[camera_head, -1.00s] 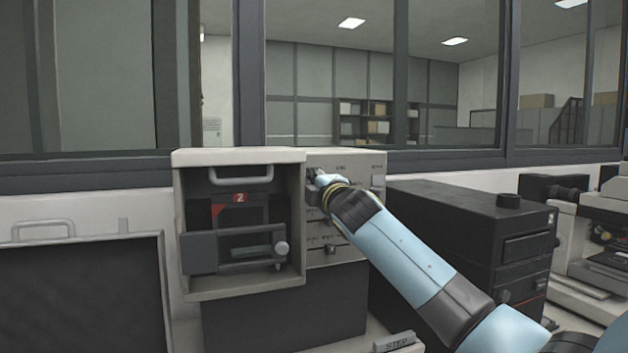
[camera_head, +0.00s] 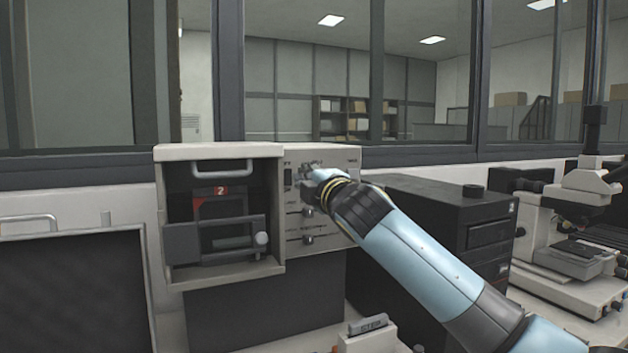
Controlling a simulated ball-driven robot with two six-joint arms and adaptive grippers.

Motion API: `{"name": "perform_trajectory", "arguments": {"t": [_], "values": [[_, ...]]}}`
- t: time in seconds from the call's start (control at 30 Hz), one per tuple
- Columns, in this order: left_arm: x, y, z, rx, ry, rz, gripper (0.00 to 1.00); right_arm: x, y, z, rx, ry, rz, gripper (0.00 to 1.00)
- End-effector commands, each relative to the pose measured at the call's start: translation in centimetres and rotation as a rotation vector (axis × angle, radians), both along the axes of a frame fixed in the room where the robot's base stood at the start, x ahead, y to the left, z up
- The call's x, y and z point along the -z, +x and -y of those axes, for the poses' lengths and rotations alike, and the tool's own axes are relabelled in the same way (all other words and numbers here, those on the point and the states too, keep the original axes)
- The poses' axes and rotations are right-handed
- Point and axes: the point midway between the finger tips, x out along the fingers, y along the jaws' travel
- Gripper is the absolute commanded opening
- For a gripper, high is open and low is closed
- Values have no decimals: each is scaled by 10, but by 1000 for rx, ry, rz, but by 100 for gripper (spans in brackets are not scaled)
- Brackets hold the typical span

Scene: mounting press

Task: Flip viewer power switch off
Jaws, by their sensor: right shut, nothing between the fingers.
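The viewer (camera_head: 218,151) is a beige box with an open bay on its left and a control panel (camera_head: 335,238) on its right. A dark rocker switch (camera_head: 288,177) shows at the panel's upper left, with small knobs (camera_head: 308,240) and slots lower down. Which control is the power switch I cannot read. My right gripper (camera_head: 308,176) is shut and empty at the upper part of the panel, just right of the rocker. Whether it touches the panel I cannot tell. The gripper and wrist hide the panel's upper middle. My left gripper is not in view.
A black box unit (camera_head: 440,205) stands right of the viewer, behind my right arm. A microscope (camera_head: 570,230) is farther right. A dark screen (camera_head: 75,290) stands at the left. A small block marked STEP (camera_head: 368,325) sits in front.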

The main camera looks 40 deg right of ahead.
Motion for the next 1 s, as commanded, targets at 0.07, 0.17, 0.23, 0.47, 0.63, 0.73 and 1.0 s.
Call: {"name": "perform_trajectory", "arguments": {"t": [0.07, 0.17, 0.23, 0.47, 0.63, 0.73, 1.0], "values": [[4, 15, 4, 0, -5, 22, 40, 0, -14, -4, -2, -2, 0, 0], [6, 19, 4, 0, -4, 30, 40, -2, -26, -6, -2, -2, 0, 0], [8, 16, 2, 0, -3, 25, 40, -3, -32, -8, -2, -2, 0, 0], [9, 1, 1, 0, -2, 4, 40, -5, -37, -9, -1, 0, 1, 0], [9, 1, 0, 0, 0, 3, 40, -5, -37, -9, -1, 0, 1, 0], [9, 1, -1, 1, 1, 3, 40, -5, -37, -9, -1, 0, 1, 0], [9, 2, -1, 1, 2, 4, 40, 11, -43, -12, 4, 51, -31, 0]]}}
